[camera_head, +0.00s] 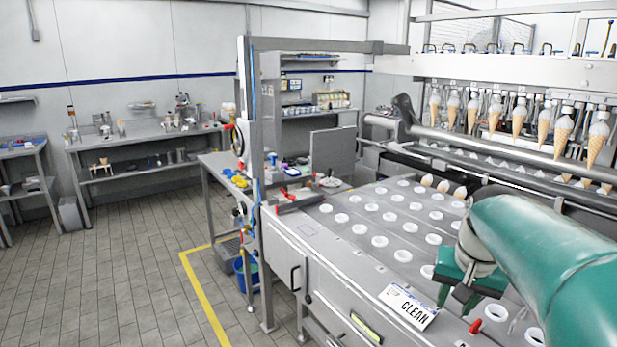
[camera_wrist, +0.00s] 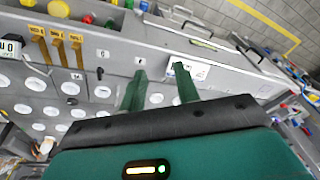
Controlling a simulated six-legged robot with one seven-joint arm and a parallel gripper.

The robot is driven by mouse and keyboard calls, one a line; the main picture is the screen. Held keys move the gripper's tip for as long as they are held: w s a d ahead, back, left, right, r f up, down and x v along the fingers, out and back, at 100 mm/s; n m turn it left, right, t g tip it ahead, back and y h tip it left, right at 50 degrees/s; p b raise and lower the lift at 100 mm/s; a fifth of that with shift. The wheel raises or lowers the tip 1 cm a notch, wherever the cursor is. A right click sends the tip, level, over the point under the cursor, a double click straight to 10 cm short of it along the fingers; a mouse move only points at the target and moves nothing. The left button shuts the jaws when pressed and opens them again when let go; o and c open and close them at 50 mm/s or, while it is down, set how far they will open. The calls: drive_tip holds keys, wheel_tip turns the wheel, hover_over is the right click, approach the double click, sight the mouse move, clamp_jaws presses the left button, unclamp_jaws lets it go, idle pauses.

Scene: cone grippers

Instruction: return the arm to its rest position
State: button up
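My green arm (camera_head: 545,262) reaches in from the right over the metal machine table. My gripper (camera_head: 456,303) points down above the table's front part, close to the white CLEAN sign (camera_head: 409,306). In the wrist view my gripper (camera_wrist: 160,80) shows two green fingers standing apart with nothing visible between them. The sign (camera_wrist: 188,70) appears beyond the right finger in that view. The exact height of the fingertips above the table is hard to tell.
The table (camera_head: 335,250) has rows of white-rimmed holes. Several ice cream cones (camera_head: 519,117) hang along the machine at the back right, and a few stand in holes (camera_head: 443,186). A metal post (camera_head: 252,150) rises at the table's left end. Tiled floor (camera_head: 110,270) lies open at left.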

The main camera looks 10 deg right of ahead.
drive_tip(key=s+a+f+n+t, duration=0.1)
drive_tip(key=s+a, duration=0.4)
drive_tip(key=a, duration=0.5)
drive_tip(key=s+a+f+n+t, duration=0.2)
drive_tip(key=a+n, duration=0.4)
drive_tip(key=a, duration=0.4)
drive_tip(key=s+f, duration=0.1)
drive_tip(key=s, duration=0.1)
drive_tip(key=shift+s+y, duration=0.3)
drive_tip(key=shift+s, duration=0.05)
